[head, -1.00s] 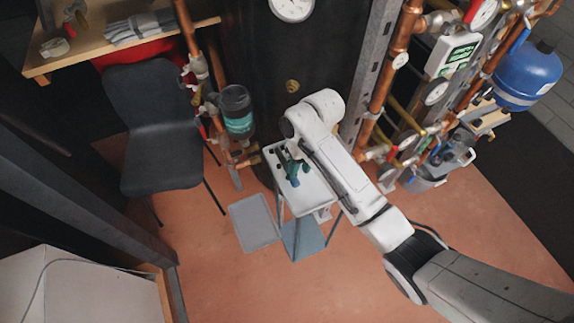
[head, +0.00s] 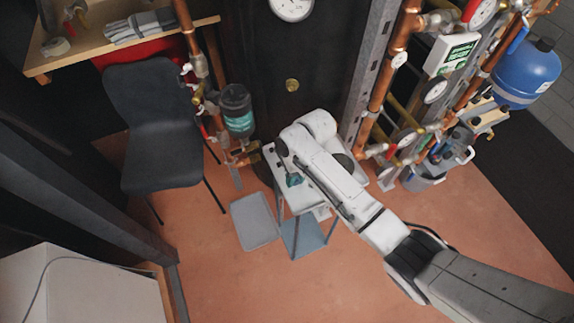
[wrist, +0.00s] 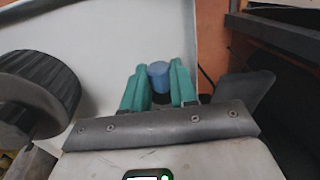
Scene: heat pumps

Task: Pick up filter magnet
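A small blue cylinder (wrist: 158,76), which looks like the filter magnet, stands on a pale surface in the wrist view. My gripper (wrist: 157,69) has two teal fingers, one on each side of the cylinder in that view. The fingers are apart, with a gap about as wide as the cylinder; I see no clear grip on it. In the head view my gripper (head: 293,180) is low over the small white trolley (head: 308,197). The cylinder cannot be made out there, as my arm and fingers cover that spot.
A dark ribbed round part (wrist: 45,85) lies close left of my gripper. A dark chair (head: 160,120) and a filter housing on pipes (head: 237,110) stand left of the trolley. Copper pipes (head: 392,60) rise at right.

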